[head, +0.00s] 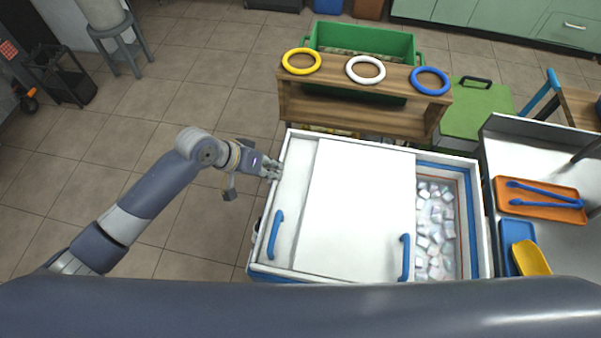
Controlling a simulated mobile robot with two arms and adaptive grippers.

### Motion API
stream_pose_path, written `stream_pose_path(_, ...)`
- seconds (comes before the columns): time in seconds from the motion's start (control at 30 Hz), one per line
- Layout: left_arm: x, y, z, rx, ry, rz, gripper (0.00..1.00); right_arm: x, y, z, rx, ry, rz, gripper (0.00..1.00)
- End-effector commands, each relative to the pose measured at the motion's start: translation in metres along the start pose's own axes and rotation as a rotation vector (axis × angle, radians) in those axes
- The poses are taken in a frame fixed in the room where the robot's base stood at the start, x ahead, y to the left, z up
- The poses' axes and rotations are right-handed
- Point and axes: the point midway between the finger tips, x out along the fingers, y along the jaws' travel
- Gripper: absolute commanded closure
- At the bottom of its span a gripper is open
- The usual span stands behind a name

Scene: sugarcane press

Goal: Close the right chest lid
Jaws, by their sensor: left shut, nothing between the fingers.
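A white ice chest (482,230) with a blue inner rim stands in front of me. Its right lid (361,200) is a white sliding panel with a blue handle (404,257) near its right edge. This panel lies over the middle of the chest and overlaps the left lid (294,190), which has its own blue handle (275,233). The right end of the chest is open and shows ice cubes (434,228). My left gripper (275,172) is shut and empty at the chest's back left edge; I cannot tell whether it touches. My right gripper is out of view.
Behind the chest is a wooden shelf (364,118) with yellow, white and blue rings, and a green bin (362,40). At the right, a counter (512,160) holds an orange tray (541,200) with blue tongs and a yellow scoop (531,258). The floor at left is mostly clear.

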Motion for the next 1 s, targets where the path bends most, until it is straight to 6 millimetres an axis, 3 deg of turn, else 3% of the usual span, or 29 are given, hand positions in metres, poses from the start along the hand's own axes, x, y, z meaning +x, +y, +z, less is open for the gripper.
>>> stream_pose_path(0.3, 0.053, 0.001, -0.001, 0.0, 0.0, 0.0, 1.0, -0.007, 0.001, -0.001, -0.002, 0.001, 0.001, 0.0)
stream_pose_path(0.4, 0.059, 0.018, -0.002, 0.002, 0.001, 0.002, 1.0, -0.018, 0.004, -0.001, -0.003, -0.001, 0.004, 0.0)
stream_pose_path(0.6, 0.069, 0.033, -0.001, 0.001, 0.002, 0.001, 1.0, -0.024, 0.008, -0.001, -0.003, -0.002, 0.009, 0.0)
stream_pose_path(1.0, 0.072, 0.035, 0.0, 0.001, 0.002, -0.001, 1.0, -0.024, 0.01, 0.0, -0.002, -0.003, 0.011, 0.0)
